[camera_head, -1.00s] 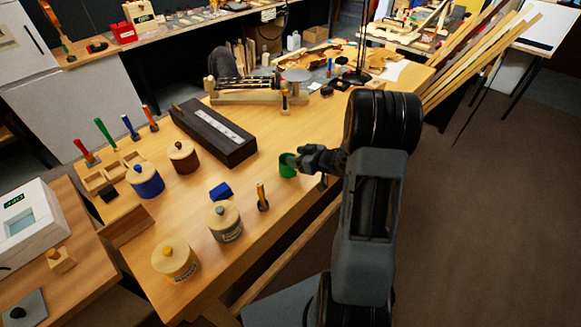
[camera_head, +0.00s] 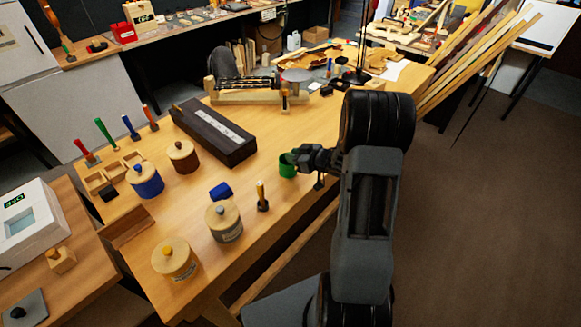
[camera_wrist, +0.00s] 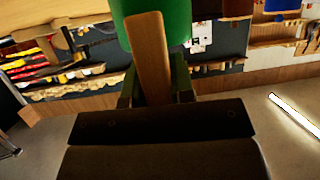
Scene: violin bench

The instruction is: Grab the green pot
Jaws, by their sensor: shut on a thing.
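The green pot (camera_head: 287,166) is at the right edge of the wooden bench, at the tip of my gripper (camera_head: 298,159). My gripper is shut on it from the right. In the wrist view, the green pot (camera_wrist: 165,22) fills the top middle. A tan wooden piece (camera_wrist: 148,50) stands in front of it, between my gripper's fingers (camera_wrist: 157,88). I cannot tell whether this piece belongs to the pot. I cannot tell from the head view whether the pot's base touches the bench.
Lidded pots stand to the left: blue (camera_head: 147,183), brown (camera_head: 184,159), grey (camera_head: 225,226) and yellow (camera_head: 175,263). A blue block (camera_head: 220,191) and a wooden-handled tool (camera_head: 262,197) are nearer the green pot. A long dark case (camera_head: 213,135) lies behind. The floor is clear at right.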

